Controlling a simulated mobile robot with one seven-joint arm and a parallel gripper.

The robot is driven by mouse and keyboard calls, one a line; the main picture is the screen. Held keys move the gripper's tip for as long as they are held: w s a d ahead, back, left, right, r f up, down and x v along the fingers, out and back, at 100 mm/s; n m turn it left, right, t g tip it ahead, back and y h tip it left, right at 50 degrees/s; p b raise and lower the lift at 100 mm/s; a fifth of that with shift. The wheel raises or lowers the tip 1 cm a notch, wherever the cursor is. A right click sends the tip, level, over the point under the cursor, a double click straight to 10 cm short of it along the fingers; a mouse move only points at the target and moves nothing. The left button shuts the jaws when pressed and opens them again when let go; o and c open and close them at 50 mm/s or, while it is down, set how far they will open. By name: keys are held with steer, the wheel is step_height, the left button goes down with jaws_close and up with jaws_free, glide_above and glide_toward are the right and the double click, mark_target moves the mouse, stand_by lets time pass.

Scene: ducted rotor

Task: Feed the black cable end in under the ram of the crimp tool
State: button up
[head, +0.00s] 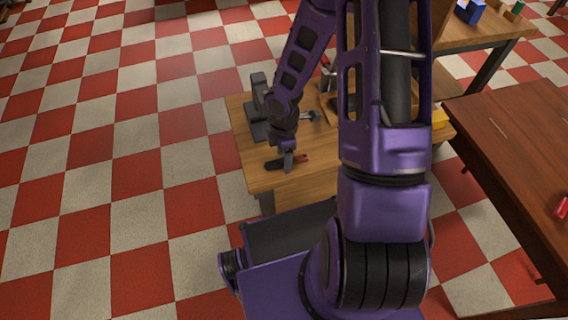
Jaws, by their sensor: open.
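A dark grey upright tool with a flat base (255,131), which looks like the crimp tool, stands at the left rear of the small wooden table. My forearm hides part of it, and its ram cannot be made out. My gripper (287,160) points down over the table's front part, nearer to me than the tool, and is open. A small black piece (272,165) shows just left of the fingers and a red piece (302,158) just right. I cannot tell whether either is the black cable end, or whether the fingers touch them.
The small wooden table (262,181) also bears a grey metal item (311,117) right of my wrist and a yellow block (439,118) at the far right. A dark brown table (520,130) stands at right. Checkered floor lies open at left.

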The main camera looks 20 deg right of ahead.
steer(key=shift+f, duration=0.1)
jaws_close()
stand_by(0.3)
